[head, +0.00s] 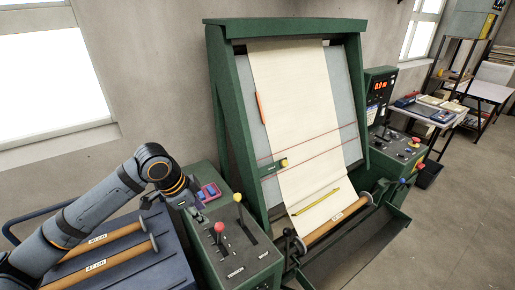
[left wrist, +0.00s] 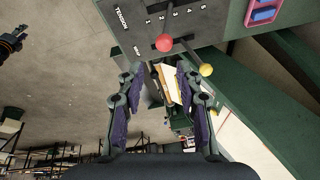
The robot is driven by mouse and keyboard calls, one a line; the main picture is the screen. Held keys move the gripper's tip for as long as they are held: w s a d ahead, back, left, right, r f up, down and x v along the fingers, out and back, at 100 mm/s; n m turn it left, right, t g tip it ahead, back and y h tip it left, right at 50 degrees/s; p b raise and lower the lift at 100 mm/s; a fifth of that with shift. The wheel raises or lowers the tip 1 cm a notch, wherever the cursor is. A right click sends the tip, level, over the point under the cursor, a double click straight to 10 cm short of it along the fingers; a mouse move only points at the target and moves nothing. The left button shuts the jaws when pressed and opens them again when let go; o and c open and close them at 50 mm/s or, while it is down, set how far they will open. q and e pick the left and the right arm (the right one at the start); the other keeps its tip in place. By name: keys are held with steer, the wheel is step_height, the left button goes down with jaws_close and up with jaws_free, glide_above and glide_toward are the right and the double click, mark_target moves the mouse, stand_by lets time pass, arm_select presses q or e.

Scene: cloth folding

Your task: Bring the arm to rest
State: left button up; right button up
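My left arm comes in from the left in the head view, above the dark crate with wooden rollers. My left gripper (head: 193,203) is beside the green control box (head: 232,262), its fingers small and partly hidden there. In the left wrist view the left gripper (left wrist: 160,88) is open, its two dark-padded fingers apart with nothing held between them. The red-knobbed lever (left wrist: 164,43) and yellow-knobbed lever (left wrist: 205,70) stand beyond the fingertips. A dark part with orange at that view's left edge looks like my right gripper (left wrist: 14,40); its fingers are too small to read.
The green frame (head: 222,95) carries a long cream cloth (head: 293,90) over a wooden roller (head: 325,226). A yellow strip (head: 315,203) lies across the cloth. A crate (head: 165,268) holds labelled rollers at lower left. Open floor lies at right.

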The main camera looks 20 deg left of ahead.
arm_select(q)
steer(key=s+d+f+n, duration=0.2)
steer(key=s+d+f, duration=0.1)
steer(key=f, duration=0.3)
steer(key=s+d+f+n, duration=0.2)
steer(key=d+f, duration=0.1)
steer(key=f, duration=0.3)
steer(key=s+f+n+y, duration=0.2)
steer(key=s+f+n, duration=0.25)
steer(key=s, duration=0.45)
step_height(320, 180, down, 33)
steer(key=s+a+n+g+b, duration=0.1)
steer(key=s+a+b, duration=0.1)
steer(key=b, duration=0.5)
steer(key=s+a+f+g+b, duration=0.1)
steer(key=s+f+b, duration=0.5)
steer(key=s+f, duration=1.2)
step_height(320, 180, down, 5)
steer(key=shift+s+a+r+y, duration=0.2)
steer(key=shift+y, duration=0.1)
